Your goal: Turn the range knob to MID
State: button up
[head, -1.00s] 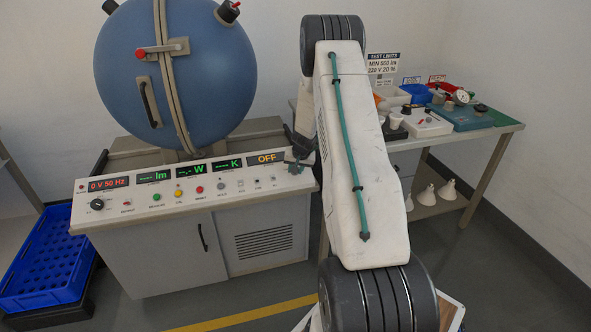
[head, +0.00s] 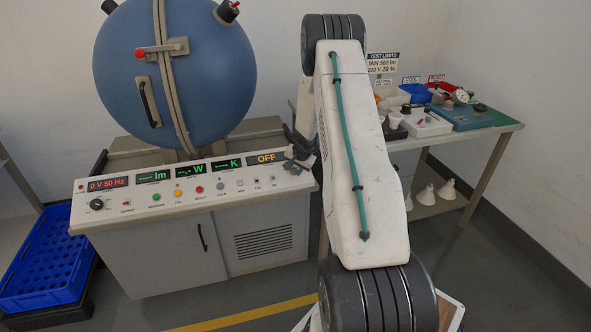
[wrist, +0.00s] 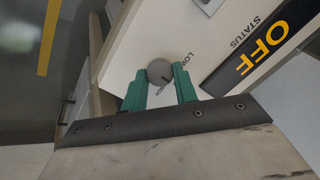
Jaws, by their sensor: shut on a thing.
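The range knob is a small round grey knob (wrist: 160,71) on the white console top in the wrist view. A dark mark shows on its lower right side. The letters LO show beside it, and other lettering is partly covered, so I cannot read the setting. My gripper (wrist: 161,84) has its green fingers on either side of the knob, shut on it. In the head view my gripper (head: 297,162) is at the right end of the console (head: 190,212), and the knob is hidden there.
The OFF status display (wrist: 263,46) is right of the knob in the wrist view. A blue sphere (head: 175,75) stands behind the console. A side table (head: 455,140) with trays and devices is at right. A blue crate (head: 45,262) sits at left. Open floor lies in front.

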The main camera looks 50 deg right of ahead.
jog(key=o, duration=1)
jog(key=shift+c, duration=0.2)
jog(key=v, duration=0.8)
